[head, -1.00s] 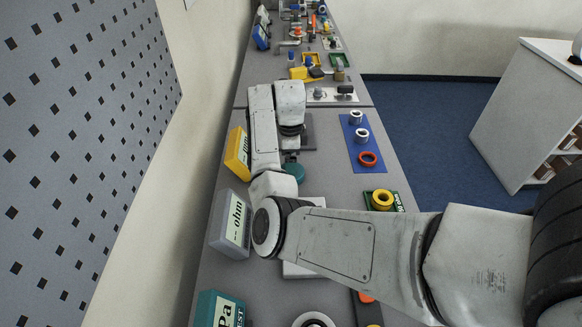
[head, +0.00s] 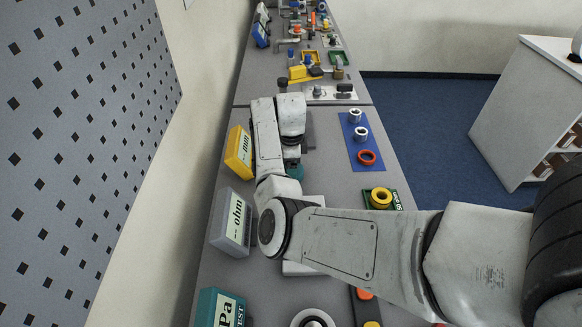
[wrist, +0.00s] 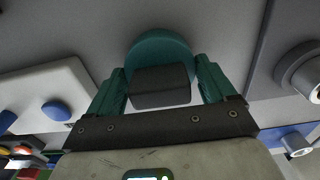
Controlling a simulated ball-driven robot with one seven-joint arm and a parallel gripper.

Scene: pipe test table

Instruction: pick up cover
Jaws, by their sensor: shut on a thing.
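In the wrist view, a round teal piece, which I take to be the cover (wrist: 158,45), sits between the tips of my gripper (wrist: 158,64). A dark grey block (wrist: 160,87) shows in front of it, between the teal fingers; I cannot tell if it is part of the cover. My gripper is shut on the cover. In the head view, my arm hides most of the gripper, and only a bit of teal (head: 295,172) shows below the wrist; I cannot tell if it is finger or cover.
A yellow box (head: 238,152) and a grey "ohm" box (head: 232,222) stand along the left edge, with a teal box (head: 218,308) nearer. A blue mat (head: 361,140) with rings lies to the right. A white plate (head: 305,268) lies partly under my arm.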

